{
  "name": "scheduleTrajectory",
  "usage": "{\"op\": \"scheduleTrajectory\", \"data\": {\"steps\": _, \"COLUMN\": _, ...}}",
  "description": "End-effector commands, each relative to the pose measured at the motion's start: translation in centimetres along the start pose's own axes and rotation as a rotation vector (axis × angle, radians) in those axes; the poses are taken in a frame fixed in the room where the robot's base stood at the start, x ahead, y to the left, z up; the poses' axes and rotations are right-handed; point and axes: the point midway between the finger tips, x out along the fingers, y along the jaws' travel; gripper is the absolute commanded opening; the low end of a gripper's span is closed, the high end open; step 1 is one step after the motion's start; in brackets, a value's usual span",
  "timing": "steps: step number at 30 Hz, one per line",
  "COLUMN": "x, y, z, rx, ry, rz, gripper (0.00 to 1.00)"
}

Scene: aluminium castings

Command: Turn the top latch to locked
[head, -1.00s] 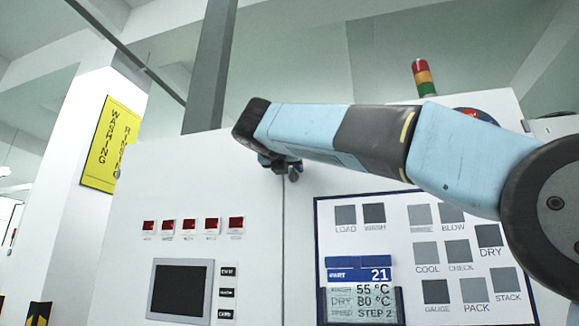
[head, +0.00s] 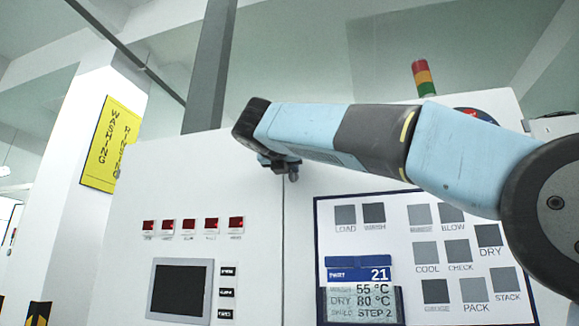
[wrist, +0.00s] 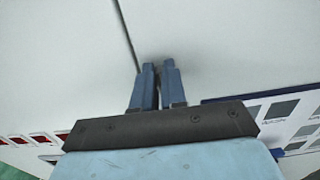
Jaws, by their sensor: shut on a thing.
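My gripper (head: 279,165) is at the white cabinet front, close to the vertical door seam. In the wrist view, its two blue fingers (wrist: 158,72) point at the white panel, just right of the seam. They are closed on the top latch (wrist: 157,71), a small dark grey piece that shows only as a sliver between the fingertips. In the head view, a dark grey bit of the latch (head: 294,176) shows below the end of my arm. The fingers and wrist hide the rest of it, so its turn angle cannot be told.
A panel of grey labelled squares (head: 452,250) and a display card (head: 360,275) are at lower right. Red indicators (head: 190,224) and a dark screen (head: 180,290) are at lower left. A signal light (head: 423,77) stands on top. The white front left of the gripper is clear.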

Motion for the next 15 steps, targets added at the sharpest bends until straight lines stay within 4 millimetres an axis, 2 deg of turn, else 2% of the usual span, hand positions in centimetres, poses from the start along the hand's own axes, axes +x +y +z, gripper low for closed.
{"op": "scheduleTrajectory", "data": {"steps": 8, "x": 0.06, "y": -0.22, "z": -0.02, "rx": 0.098, "ry": 0.000, "rz": -0.001, "gripper": 0.00}}
{"op": "scheduleTrajectory", "data": {"steps": 15, "x": 0.08, "y": -0.56, "z": -0.08, "rx": 0.270, "ry": -0.001, "rz": -0.002, "gripper": 0.00}}
